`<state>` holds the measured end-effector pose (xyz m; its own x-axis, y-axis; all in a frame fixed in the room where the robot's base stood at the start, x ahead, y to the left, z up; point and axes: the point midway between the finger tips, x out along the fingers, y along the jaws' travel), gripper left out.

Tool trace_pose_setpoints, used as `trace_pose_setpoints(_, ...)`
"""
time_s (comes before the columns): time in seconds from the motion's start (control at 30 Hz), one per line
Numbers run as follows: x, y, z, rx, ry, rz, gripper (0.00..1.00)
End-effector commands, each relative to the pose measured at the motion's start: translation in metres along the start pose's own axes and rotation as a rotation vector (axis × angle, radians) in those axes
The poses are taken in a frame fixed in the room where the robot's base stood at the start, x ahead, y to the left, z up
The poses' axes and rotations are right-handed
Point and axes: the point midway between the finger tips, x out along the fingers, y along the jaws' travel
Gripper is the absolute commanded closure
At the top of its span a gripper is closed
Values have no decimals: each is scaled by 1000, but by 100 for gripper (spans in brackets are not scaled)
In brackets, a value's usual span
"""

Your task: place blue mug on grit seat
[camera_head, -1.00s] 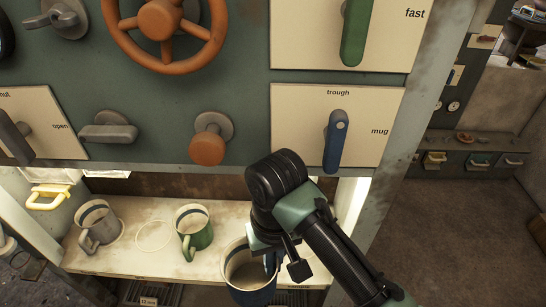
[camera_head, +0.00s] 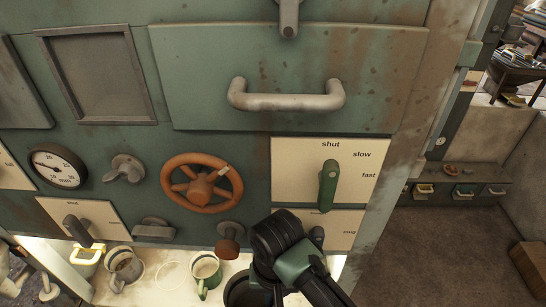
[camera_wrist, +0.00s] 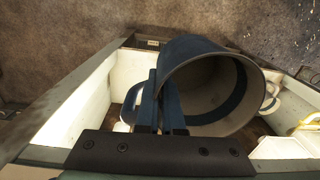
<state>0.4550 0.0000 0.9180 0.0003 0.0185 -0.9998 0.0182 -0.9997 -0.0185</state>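The blue mug (camera_wrist: 205,85) fills the middle of the wrist view, its open mouth towards the camera and its inside pale with a dark band. My gripper (camera_wrist: 165,100) has its two fingers close together against the mug's left side; whether they pinch the handle or the wall is unclear. In the head view the mug's dark rim (camera_head: 240,291) shows at the bottom edge, beside my gripper (camera_head: 277,293), whose fingertips are mostly cut off. A thin ring outline (camera_head: 170,277) lies on the pale shelf between two other mugs; no grit label is readable.
A green mug (camera_head: 206,270) and a grey mug (camera_head: 124,267) stand on the shelf (camera_head: 148,291) left of my gripper. An orange-brown knob (camera_head: 229,240), an orange wheel (camera_head: 202,184) and a green lever (camera_head: 328,184) jut from the panel above.

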Motion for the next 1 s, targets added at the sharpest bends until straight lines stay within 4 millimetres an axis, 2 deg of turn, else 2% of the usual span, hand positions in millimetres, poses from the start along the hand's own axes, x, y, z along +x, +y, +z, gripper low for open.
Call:
trace_pose_setpoints(0.03,-8,0,1,8,0,-1,100)
trace_pose_setpoints(0.17,-6,0,4,18,0,-1,100)
trace_pose_setpoints(0.4,30,1,32,22,-2,-1,100)
trace_pose_setpoints(0.5,37,-2,38,22,1,-6,100)
trace_pose_setpoints(1.0,38,1,38,17,2,1,100)
